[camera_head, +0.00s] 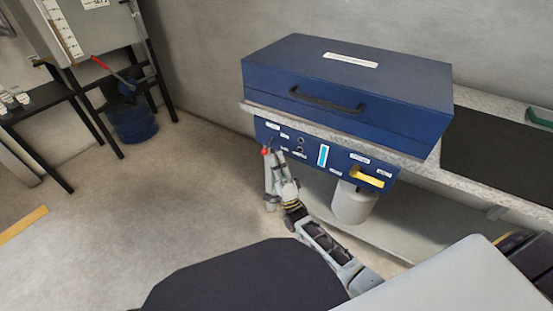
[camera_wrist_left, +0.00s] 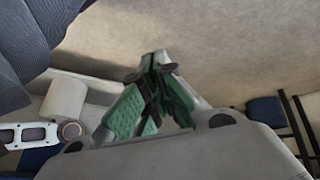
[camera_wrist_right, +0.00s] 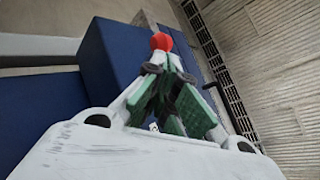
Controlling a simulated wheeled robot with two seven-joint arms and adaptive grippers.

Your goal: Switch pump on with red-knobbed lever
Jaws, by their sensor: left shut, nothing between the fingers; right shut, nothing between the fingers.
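The red knob (camera_head: 265,151) of the lever is at the left end of the blue control panel (camera_head: 311,155) under the blue case. In the right wrist view the knob (camera_wrist_right: 161,42) shows just beyond my right fingertips. My right gripper (camera_head: 274,156) is shut and empty, with its tips close to the knob; I cannot tell whether they touch it. The lever's shaft is hidden behind the fingers. My left gripper (camera_wrist_left: 155,62) is shut and empty over bare floor in the left wrist view, and it is outside the head view.
The blue case (camera_head: 345,85) with a black handle sits on the speckled counter (camera_head: 490,178). The panel also has a light-blue strip (camera_head: 323,155) and a yellow handle (camera_head: 368,178). Floor between is clear.

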